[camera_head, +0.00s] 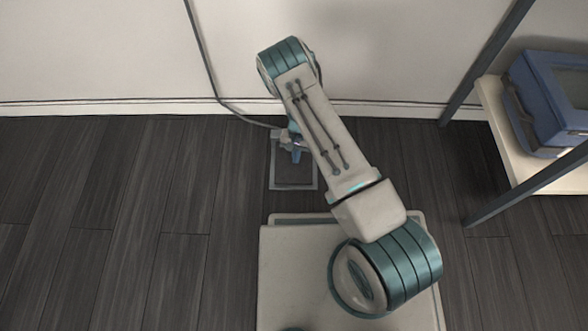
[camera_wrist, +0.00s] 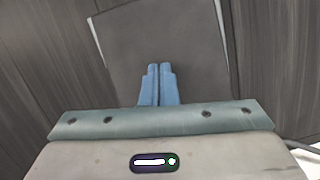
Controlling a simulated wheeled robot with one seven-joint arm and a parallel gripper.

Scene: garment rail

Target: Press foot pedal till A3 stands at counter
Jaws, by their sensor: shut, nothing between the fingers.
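The foot pedal (camera_head: 294,176) is a dark plate in a light grey frame on the floor near the wall, in the head view. In the wrist view its dark plate (camera_wrist: 165,35) fills the top middle. My gripper (camera_head: 296,156) points down over the pedal, its two blue fingers (camera_wrist: 158,68) shut together and empty. Whether the fingertips touch the plate I cannot tell. My arm hides part of the pedal's back edge. No garment marked A3 and no counter show in either view.
A dark cable (camera_head: 208,65) runs down the wall to the pedal's back. The dark wood floor (camera_head: 120,210) left of the pedal is clear.

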